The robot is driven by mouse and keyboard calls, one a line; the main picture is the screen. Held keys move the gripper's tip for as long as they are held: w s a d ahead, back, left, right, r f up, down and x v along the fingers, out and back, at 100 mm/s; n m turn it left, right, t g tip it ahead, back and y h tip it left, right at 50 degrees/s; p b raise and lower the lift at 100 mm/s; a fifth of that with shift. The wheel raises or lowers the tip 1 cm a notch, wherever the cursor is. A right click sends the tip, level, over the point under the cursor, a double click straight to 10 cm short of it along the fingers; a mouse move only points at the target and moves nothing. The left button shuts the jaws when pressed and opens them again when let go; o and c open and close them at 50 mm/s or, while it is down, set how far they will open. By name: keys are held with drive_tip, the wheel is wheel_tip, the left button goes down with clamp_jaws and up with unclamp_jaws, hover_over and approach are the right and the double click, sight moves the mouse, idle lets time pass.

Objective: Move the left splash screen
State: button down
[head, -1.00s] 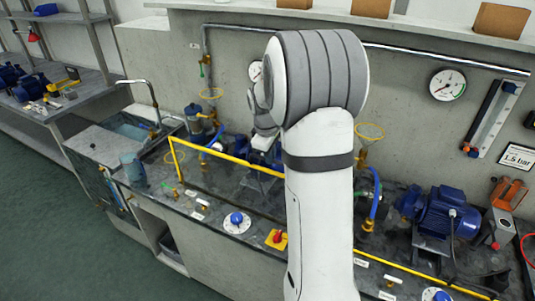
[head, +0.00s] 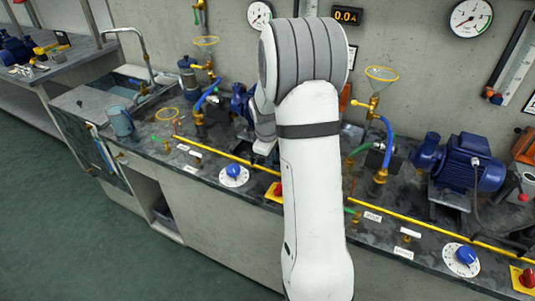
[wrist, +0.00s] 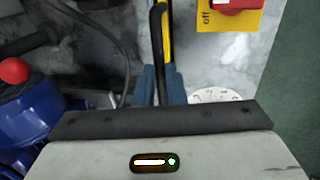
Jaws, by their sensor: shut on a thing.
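The left splash screen (head: 228,158) shows in the head view as a yellow bar running low along the front of the bench, left of my arm. Its right part is hidden behind my arm. No upright frame post shows. In the wrist view, the yellow bar (wrist: 167,45) with a black part beside it runs up from between my fingers. My gripper (wrist: 161,84) is shut on this bar. In the head view my arm hides the fingers.
A blue-knobbed dial (head: 234,175) and a red switch on a yellow plate (head: 275,192) lie near the bar. Behind are pipes, hoses and a blue motor pump (head: 462,162). Another yellow bar (head: 420,228) lies low at the right. A jug (head: 120,121) stands by the sink.

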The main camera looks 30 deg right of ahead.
drive_tip(key=shift+s+f, duration=0.3)
drive_tip(key=shift+f, duration=0.15)
drive_tip(key=c, duration=1.9)
unclamp_jaws()
drive_tip(key=o, duration=0.4)
drive_tip(key=shift+w+r, duration=0.1)
drive_tip(key=shift+w, duration=0.05)
drive_tip(key=shift+s+a+r, duration=0.15)
drive_tip(key=shift+a+r, duration=0.05)
drive_tip(key=shift+r, duration=1.1)
drive_tip(key=shift+s+a+r, duration=0.15)
drive_tip(key=shift+r, duration=1.1)
drive_tip(key=shift+s+a+r, duration=0.15)
drive_tip(key=shift+a+r, duration=0.05)
drive_tip(key=shift+r, duration=1.1)
